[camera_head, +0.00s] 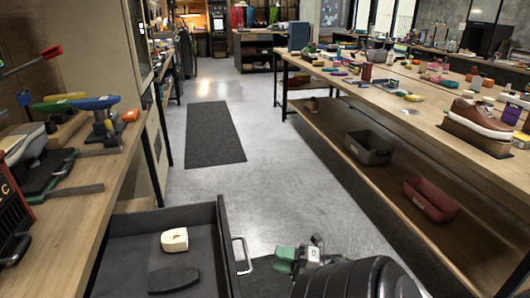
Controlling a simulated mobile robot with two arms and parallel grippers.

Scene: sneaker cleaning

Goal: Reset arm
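My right gripper (298,256) is at the bottom of the head view, just right of the open drawer's handle. It shows as a small grey and green mechanism in front of my black arm. I see nothing clearly held in it, but its fingers are too small and partly hidden to tell whether they are open or shut. A gap of floor seems to show between it and the silver drawer handle (243,257). My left gripper is not in view.
The dark drawer (217,218) stands open at lower left, holding a cream block (174,240) and a black flat piece (173,279). A cluttered workbench (85,170) is at left. A long table (400,112) with a brown shoe (480,117) is at right.

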